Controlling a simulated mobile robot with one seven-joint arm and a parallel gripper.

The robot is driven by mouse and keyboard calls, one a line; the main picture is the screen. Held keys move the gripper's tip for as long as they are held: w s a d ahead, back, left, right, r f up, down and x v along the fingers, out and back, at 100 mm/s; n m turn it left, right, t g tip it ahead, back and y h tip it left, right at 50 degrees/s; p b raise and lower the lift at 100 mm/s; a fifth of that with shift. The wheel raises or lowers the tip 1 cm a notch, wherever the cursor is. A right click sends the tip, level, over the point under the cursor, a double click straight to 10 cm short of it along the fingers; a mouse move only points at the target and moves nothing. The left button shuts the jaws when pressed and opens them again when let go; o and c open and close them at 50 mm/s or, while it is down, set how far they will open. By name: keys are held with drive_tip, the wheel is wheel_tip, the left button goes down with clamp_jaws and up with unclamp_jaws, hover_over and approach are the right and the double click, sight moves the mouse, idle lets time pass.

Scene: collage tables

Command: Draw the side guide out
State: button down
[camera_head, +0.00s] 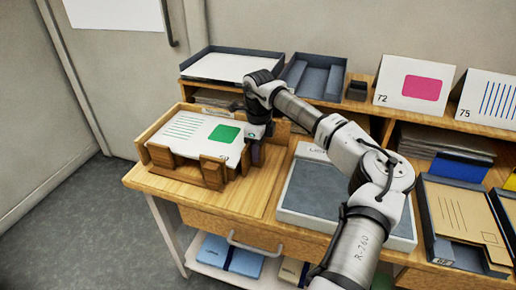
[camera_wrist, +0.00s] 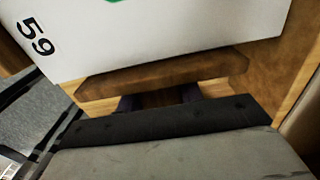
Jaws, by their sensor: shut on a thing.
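A wooden tray (camera_head: 185,172) on the left of the tabletop holds a stack of white sheets (camera_head: 190,132) with green print, marked 59. My gripper (camera_head: 256,155) is at the right side of this tray, pointing down. In the wrist view, the side guide (camera_wrist: 165,76) is a brown wooden bar beside the white stack (camera_wrist: 150,38). My dark fingers (camera_wrist: 160,98) are shut on the guide's stem, below its wide top. The guide is mostly hidden by my gripper in the head view.
A grey-topped device (camera_head: 325,197) stands just right of my gripper. Dark trays (camera_head: 315,75) and signs (camera_head: 413,84) line the back shelf. A tray with a brown envelope (camera_head: 465,215) is at the right. A bare wood strip (camera_head: 262,200) separates tray and device.

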drive_tip(key=shift+s+d, duration=0.25)
drive_tip(key=shift+d, duration=0.5)
drive_tip(key=shift+s+d, duration=0.25)
drive_tip(key=shift+d, duration=0.5)
drive_tip(key=shift+s+d, duration=0.25)
drive_tip(key=shift+d, duration=0.5)
drive_tip(key=c, duration=0.9)
unclamp_jaws()
drive_tip(key=shift+d, duration=0.15)
drive_tip(key=shift+r, duration=0.1)
wheel_tip(320, 180, up, 14)
drive_tip(key=shift+f+b, duration=0.2)
drive_tip(key=shift+b, duration=0.45)
